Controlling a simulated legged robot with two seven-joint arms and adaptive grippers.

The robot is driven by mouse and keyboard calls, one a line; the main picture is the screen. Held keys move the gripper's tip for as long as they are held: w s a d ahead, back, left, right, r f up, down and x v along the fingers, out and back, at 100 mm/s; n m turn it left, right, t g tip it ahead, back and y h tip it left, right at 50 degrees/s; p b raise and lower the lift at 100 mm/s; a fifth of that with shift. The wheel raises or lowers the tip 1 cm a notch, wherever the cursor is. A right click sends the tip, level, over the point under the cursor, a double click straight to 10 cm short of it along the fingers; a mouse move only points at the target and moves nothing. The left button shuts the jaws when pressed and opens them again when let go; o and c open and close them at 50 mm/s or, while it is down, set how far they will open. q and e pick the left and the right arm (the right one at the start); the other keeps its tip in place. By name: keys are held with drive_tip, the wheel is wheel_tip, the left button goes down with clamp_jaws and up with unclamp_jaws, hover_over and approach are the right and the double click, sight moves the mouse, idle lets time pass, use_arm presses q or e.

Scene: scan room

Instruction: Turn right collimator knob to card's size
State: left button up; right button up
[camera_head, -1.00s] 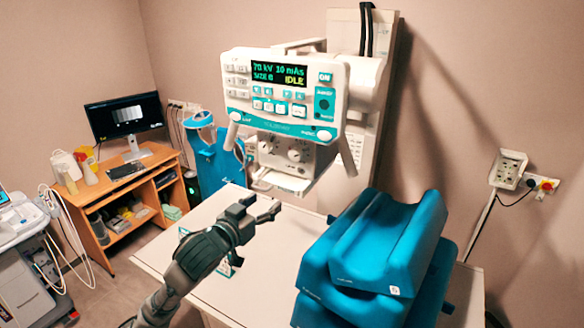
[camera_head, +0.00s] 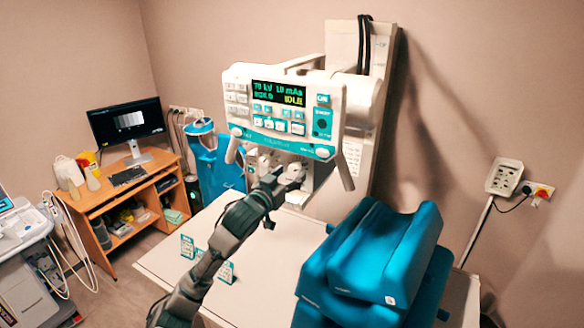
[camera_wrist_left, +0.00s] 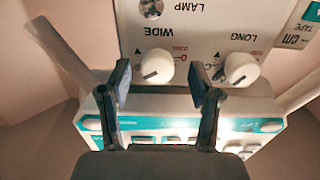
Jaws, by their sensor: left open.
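The white collimator under the control head carries two white knobs. In the left wrist view, which looks upside down against the head view, one knob (camera_wrist_left: 155,68) is by the word WIDE and the other knob (camera_wrist_left: 238,68) by LONG. My left gripper (camera_head: 286,177) is raised to the collimator front and hides part of it. In the left wrist view its open fingers (camera_wrist_left: 162,72) stand either side of the WIDE knob; contact is unclear. Small teal-and-white cards (camera_head: 187,247) stand on the table, partly behind my left arm. The display (camera_head: 278,94) shows kV, mAs, a blurred size line and IDLE.
Blue cushions (camera_head: 375,255) are stacked on the right of the white table (camera_head: 290,235). A desk (camera_head: 115,195) with a monitor (camera_head: 126,120) stands at left. The control head's handles (camera_head: 345,172) hang beside the collimator.

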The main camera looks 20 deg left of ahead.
use_arm(q)
drive_tip(key=shift+w+d, duration=0.2)
drive_tip(key=shift+w, duration=0.75)
drive_tip(key=c, duration=1.1)
drive_tip(key=shift+c, duration=0.2)
drive_tip(key=n, duration=0.4)
drive_tip(key=shift+d+n, duration=0.1)
drive_tip(key=shift+n, duration=0.3)
drive_tip(key=n, duration=0.5)
drive_tip(key=shift+r+n, duration=0.1)
drive_tip(key=shift+n, duration=0.2)
